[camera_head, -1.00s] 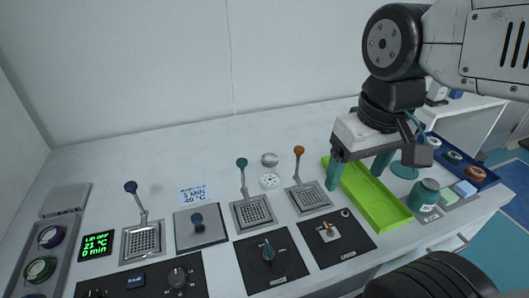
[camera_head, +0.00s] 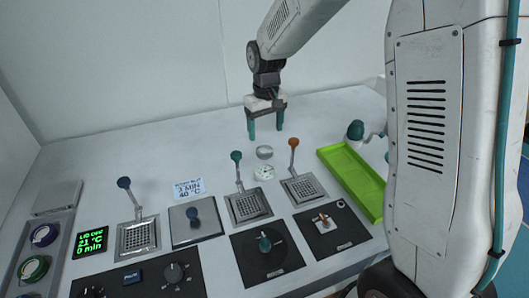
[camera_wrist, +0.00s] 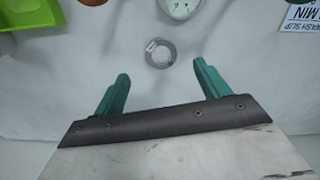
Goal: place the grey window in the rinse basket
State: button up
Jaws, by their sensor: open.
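The grey window (camera_head: 264,152) is a small round disc lying flat on the white table, behind a round dial-like piece. In the wrist view the window (camera_wrist: 160,53) lies just beyond the fingertips, roughly centred between them. My gripper (camera_head: 265,128) is open and empty, fingers pointing down, above the table behind the window. Three mesh baskets with upright handles stand in front: blue-knobbed (camera_head: 138,238), teal-knobbed (camera_head: 248,207) and orange-knobbed (camera_head: 304,189). I cannot tell from labels which is the rinse basket.
The dial-like piece (camera_head: 264,173) sits close to the window. A green tray (camera_head: 352,181) lies to the right. A lidded plate with a knob (camera_head: 196,222) and black control panels (camera_head: 267,251) fill the front. The table behind the window is clear.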

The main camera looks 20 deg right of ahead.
aim_at(265, 150)
notch_tip(265, 150, down, 8)
jog(key=shift+r, duration=0.2)
jog(key=c, duration=1.2)
jog(key=shift+o, duration=0.2)
jog(key=shift+r, duration=0.1)
